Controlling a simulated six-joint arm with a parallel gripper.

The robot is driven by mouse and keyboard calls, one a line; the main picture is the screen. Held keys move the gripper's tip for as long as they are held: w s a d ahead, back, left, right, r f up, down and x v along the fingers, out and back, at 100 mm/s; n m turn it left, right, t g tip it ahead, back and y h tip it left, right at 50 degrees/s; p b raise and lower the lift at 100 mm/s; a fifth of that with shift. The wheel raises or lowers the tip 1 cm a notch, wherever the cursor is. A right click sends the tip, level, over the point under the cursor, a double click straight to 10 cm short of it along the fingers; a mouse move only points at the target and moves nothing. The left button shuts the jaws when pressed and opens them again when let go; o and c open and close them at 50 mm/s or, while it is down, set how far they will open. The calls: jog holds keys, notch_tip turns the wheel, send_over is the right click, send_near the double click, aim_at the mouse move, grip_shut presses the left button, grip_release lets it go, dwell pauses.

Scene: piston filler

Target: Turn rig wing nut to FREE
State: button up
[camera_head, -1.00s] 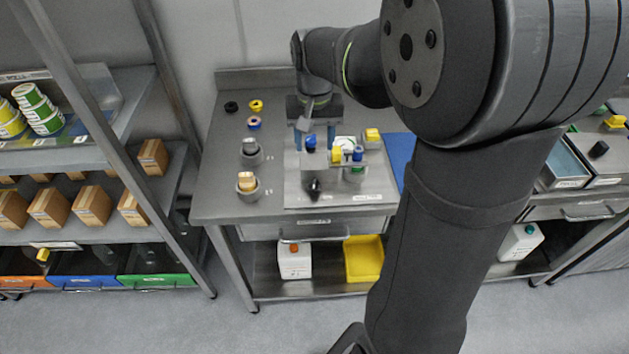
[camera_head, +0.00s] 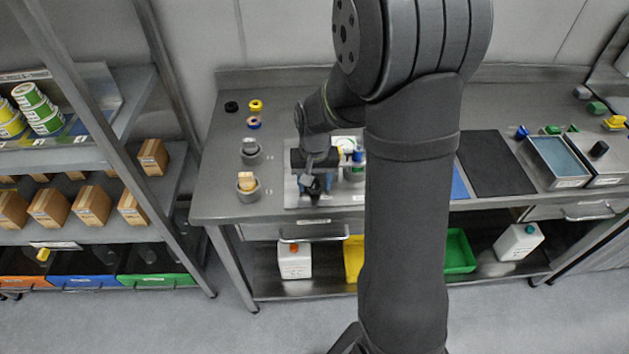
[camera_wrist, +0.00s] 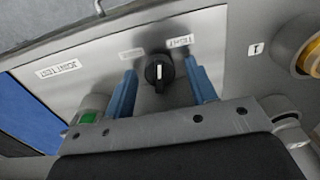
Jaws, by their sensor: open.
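The rig wing nut (camera_wrist: 158,73) is a black knob with a white pointer mark, on the grey metal rig plate (camera_wrist: 100,62). In the wrist view it shows between and beyond the two blue fingertips of my gripper (camera_wrist: 160,66). The fingers are apart, one on each side of the nut, with a visible gap to it. A label reading TIGHT (camera_wrist: 180,41) is just above and right of the nut. A smaller label (camera_wrist: 132,53), too small to read, is to its left. In the head view my gripper (camera_head: 315,188) is over the front of the plate and mostly hides the nut.
Two such holders stand left of the plate in the head view, one here (camera_head: 248,190). A green-marked part (camera_wrist: 90,116) is beside the left finger.

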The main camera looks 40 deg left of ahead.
jog(key=c, duration=1)
jog(key=shift+n, duration=2.3)
jog(key=o, duration=1)
